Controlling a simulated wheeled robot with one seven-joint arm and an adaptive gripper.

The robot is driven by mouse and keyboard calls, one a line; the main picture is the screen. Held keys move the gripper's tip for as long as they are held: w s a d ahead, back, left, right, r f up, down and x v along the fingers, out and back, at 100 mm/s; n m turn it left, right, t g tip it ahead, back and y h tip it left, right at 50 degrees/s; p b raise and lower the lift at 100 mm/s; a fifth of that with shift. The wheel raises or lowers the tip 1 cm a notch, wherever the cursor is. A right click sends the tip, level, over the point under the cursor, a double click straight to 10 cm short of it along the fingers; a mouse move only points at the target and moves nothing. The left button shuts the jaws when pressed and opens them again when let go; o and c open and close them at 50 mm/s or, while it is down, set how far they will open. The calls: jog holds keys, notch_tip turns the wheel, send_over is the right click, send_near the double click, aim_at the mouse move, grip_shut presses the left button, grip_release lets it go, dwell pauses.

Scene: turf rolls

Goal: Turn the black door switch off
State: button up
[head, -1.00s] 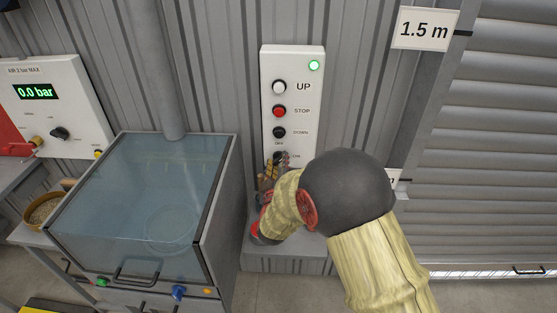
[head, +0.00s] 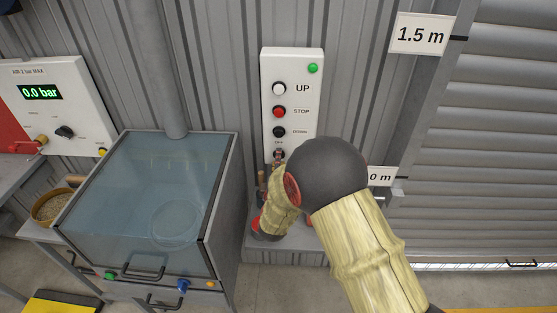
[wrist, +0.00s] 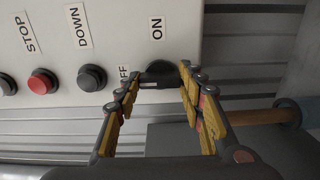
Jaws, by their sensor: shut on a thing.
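The black door switch (wrist: 160,72) is a dark knob at the lower end of the white control panel (head: 305,120), between the OFF and ON labels. A pale mark shows on the knob's near edge in the wrist view, on the side of the partly hidden OFF label (wrist: 123,74). My gripper (wrist: 161,79) is shut on the knob, one yellow-padded finger on each side. In the head view, the switch is mostly hidden behind my gripper and arm. The panel's round lamp (head: 313,68) is plain green.
Above the switch are the white UP button (head: 279,88), red STOP button (head: 279,111) and black DOWN button (head: 279,132). A glass-topped cabinet (head: 150,200) stands to the left. A ribbed shutter (head: 490,150) is on the right.

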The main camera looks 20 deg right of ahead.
dwell(0.4)
jog(key=o, duration=1.2)
jog(key=v, duration=1.2)
